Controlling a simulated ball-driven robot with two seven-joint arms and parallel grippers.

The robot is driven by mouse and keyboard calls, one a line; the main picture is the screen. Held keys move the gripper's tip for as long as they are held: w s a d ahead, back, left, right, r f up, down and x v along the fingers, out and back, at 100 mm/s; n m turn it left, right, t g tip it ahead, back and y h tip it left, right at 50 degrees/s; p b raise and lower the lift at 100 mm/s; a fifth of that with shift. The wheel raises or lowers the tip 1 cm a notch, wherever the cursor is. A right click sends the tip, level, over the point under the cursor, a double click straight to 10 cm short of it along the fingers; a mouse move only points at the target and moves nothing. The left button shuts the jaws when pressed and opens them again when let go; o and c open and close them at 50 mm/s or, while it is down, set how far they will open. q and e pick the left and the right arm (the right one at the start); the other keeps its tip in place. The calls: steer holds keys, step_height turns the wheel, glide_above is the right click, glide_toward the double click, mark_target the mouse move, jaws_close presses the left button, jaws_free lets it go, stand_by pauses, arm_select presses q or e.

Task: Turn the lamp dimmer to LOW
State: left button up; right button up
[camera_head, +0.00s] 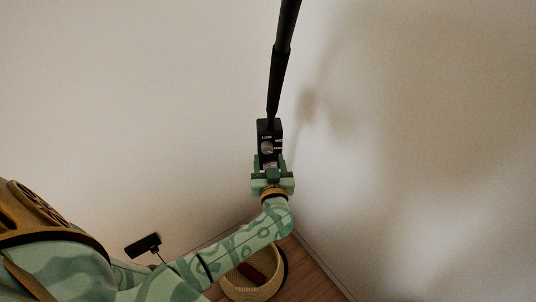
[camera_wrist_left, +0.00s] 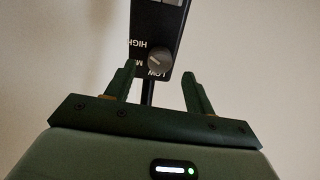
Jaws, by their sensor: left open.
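The lamp dimmer is a black box (camera_head: 276,130) on the dark lamp pole (camera_head: 280,75), with a round grey knob (camera_head: 267,147) on its face. In the left wrist view the knob (camera_wrist_left: 160,60) sits beyond the fingertips, beside the printed words HIGH, a partly hidden M word and LOW. Which mark the knob points at is hard to tell. My left gripper (camera_head: 270,164) is open just below the knob in the head view. Its two dark green fingers (camera_wrist_left: 158,80) are apart with nothing between them, and the knob looks clear of both. My right gripper is out of view.
Pale walls meet in a corner behind the lamp. A round cream basket (camera_head: 238,290) stands on the wooden floor (camera_head: 308,278) below my left arm. A small black object (camera_head: 143,245) shows at the lower left. Space beside the dimmer box looks free.

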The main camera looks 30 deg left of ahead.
mark_target(268, 151)
arm_select(q)
steer(key=x, duration=0.3)
steer(key=shift+w+a+b, duration=0.15)
steer(key=shift+w+b, duration=0.05)
steer(key=shift+b, duration=0.1)
steer(key=shift+w+a, duration=0.15)
steer(key=shift+w, duration=0.05)
steer(key=c, duration=1)
